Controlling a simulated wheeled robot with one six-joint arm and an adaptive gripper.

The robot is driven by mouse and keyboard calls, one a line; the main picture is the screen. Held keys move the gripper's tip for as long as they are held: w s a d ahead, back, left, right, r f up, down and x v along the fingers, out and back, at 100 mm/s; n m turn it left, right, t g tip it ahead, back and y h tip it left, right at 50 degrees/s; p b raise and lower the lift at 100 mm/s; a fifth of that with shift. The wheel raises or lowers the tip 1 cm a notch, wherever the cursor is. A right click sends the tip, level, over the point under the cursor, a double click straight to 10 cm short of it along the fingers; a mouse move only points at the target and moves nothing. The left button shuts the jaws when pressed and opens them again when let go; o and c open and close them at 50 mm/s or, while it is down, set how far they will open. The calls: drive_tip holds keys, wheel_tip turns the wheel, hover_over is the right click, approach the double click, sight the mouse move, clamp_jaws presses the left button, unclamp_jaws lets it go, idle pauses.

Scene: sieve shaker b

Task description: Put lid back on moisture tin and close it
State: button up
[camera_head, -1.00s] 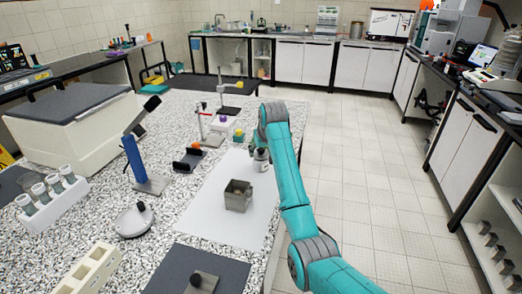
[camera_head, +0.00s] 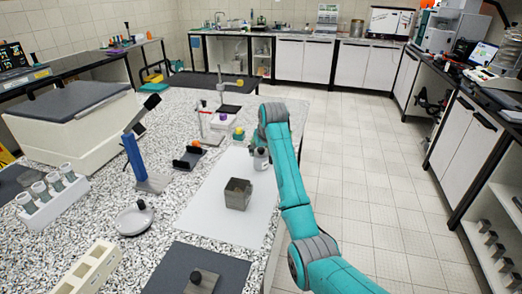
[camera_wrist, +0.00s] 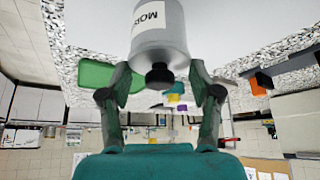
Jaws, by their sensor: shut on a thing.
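The moisture tin (camera_wrist: 158,22) is a silver cylinder with a white label, partly readable, shown upside down in the wrist view. Its lid (camera_wrist: 160,53) has a black knob (camera_wrist: 159,76) and sits at the tin's end nearest my gripper. My gripper (camera_wrist: 160,79) is shut on the lid, one finger on each side, with the knob between them. Whether the lid is fully seated cannot be told. In the head view the tin (camera_head: 261,159) stands upright at the right side of the white mat, and my arm hides its top.
To the left are a round silver piece with a black knob (camera_head: 135,219), a blue upright stand (camera_head: 134,158) and a tube rack (camera_head: 52,203). Bare mat lies around the container.

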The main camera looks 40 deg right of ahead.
sight(261, 149)
drive_tip(key=o, duration=0.9)
drive_tip(key=shift+r, duration=3.55)
drive_tip(key=shift+s, duration=0.1)
